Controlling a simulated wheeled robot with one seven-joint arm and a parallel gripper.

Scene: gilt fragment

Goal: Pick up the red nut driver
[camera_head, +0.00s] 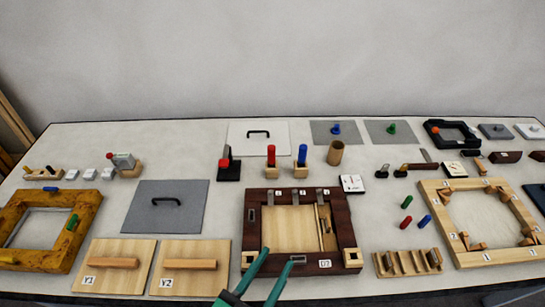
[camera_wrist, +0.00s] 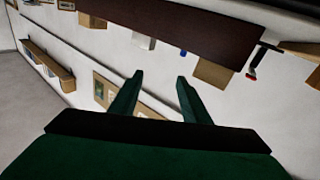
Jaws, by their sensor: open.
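A small red handle (camera_head: 405,222), which looks like the red nut driver, lies on the table right of the dark-framed board, in the head view. A green handle (camera_head: 407,201) and a blue handle (camera_head: 425,221) lie close to it. My gripper (camera_head: 275,260) is open and empty at the front of the dark-framed board, left of the red handle and apart from it. In the wrist view my gripper (camera_wrist: 159,78) shows two spread green fingers with nothing between them. I cannot pick out the red handle in the wrist view.
The dark frame (camera_head: 252,232) stands beside my gripper. A slotted wooden rack (camera_head: 408,263) lies in front of the handles, and a pale wooden frame (camera_head: 455,251) lies to their right. Upright red (camera_head: 271,157) and blue (camera_head: 302,156) handles stand in blocks behind. Bare table surrounds the loose handles.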

